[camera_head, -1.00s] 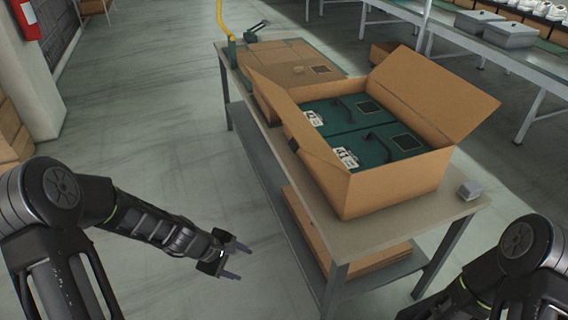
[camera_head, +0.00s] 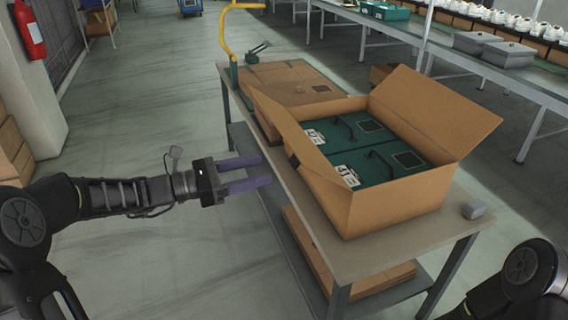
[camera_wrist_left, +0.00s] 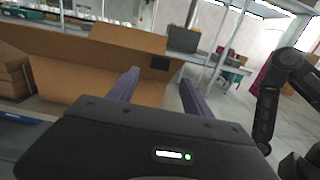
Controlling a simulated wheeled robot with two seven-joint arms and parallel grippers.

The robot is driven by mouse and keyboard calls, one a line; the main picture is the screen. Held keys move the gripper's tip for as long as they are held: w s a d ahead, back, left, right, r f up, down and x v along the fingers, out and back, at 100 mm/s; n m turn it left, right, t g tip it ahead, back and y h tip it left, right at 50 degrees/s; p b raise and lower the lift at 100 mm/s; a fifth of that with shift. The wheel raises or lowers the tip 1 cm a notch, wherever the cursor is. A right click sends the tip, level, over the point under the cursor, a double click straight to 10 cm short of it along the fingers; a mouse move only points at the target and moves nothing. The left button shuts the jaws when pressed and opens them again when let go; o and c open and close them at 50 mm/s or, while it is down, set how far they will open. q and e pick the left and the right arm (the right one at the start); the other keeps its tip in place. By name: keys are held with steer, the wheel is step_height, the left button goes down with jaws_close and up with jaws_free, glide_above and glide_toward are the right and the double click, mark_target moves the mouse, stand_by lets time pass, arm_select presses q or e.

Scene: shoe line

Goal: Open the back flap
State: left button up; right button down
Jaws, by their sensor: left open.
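An open brown carton (camera_head: 395,205) stands on the workbench with two green boxes (camera_head: 345,132) inside, each with a dark handle and a white label. A large flap (camera_head: 430,112) stands raised and leaning outward along its far right side. Another flap (camera_head: 287,125) slants up and outward on the left side. I cannot tell which one is called the back flap. My left gripper (camera_head: 264,171) is open and empty, left of the carton and apart from it in the head view. In the left wrist view the open fingers (camera_wrist_left: 159,77) point toward the carton (camera_wrist_left: 90,80). My right gripper is out of view.
The workbench (camera_head: 375,247) holds flat cardboard (camera_head: 290,80) behind the carton, a yellow-topped post (camera_head: 229,40) and a small grey block (camera_head: 474,209) at the near right corner. Folded cardboard lies on the lower shelf. Floor left of the bench is clear.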

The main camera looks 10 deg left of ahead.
mark_target(293, 162)
arm_select(q)
steer(key=x, duration=0.7)
steer(key=shift+d+p, duration=0.1)
steer(key=shift+p, duration=0.2)
jaws_close()
stand_by(1.1)
